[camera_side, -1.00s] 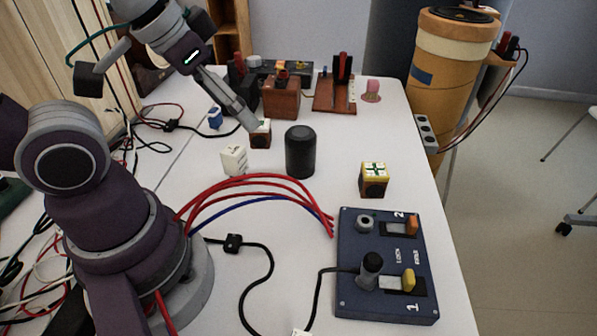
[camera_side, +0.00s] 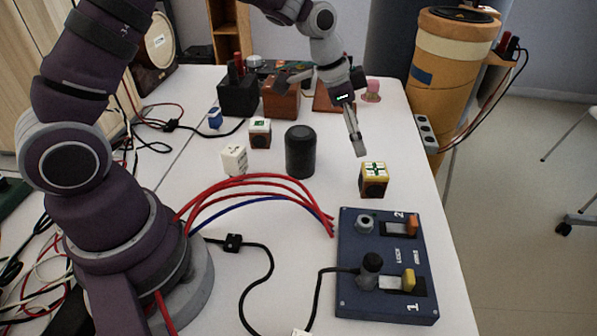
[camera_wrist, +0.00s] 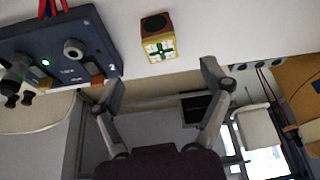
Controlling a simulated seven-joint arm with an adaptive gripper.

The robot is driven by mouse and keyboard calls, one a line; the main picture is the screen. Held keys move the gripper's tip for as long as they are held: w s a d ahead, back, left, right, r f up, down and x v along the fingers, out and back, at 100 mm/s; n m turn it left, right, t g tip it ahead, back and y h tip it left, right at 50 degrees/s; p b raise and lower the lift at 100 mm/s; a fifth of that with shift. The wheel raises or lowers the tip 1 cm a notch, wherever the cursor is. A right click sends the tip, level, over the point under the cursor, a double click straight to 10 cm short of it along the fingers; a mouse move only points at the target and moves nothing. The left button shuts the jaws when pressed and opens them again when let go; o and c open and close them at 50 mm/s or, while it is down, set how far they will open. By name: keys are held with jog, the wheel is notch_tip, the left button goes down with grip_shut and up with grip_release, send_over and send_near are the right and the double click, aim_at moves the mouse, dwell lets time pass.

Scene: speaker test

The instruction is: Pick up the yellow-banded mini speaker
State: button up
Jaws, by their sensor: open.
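The yellow-banded mini speaker (camera_side: 373,180) is a small cube with a pale top bearing a green cross and a dark round front. It sits on the white table near the right edge, behind the blue switch box. In the wrist view the speaker (camera_wrist: 158,40) lies beyond my fingertips, near the upper middle. My gripper (camera_side: 357,146) hangs just behind and a little left of the speaker in the side view, apart from it. In the wrist view my gripper (camera_wrist: 164,82) has its fingers spread wide with nothing between them.
A black cylinder (camera_side: 300,152) stands left of the speaker. A white cube (camera_side: 234,160) and a brown-and-white cube (camera_side: 260,133) are further left. The blue switch box (camera_side: 388,265) is in front. Red cables (camera_side: 255,184) arch over the table. An orange barrel (camera_side: 443,75) stands beyond the right edge.

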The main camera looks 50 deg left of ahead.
aim_at(370, 169)
jog(key=x, duration=1.1)
jog(key=shift+w+d, duration=0.1)
jog(key=shift+d, duration=0.15)
jog(key=shift+r, duration=0.1)
jog(key=c, duration=1.3)
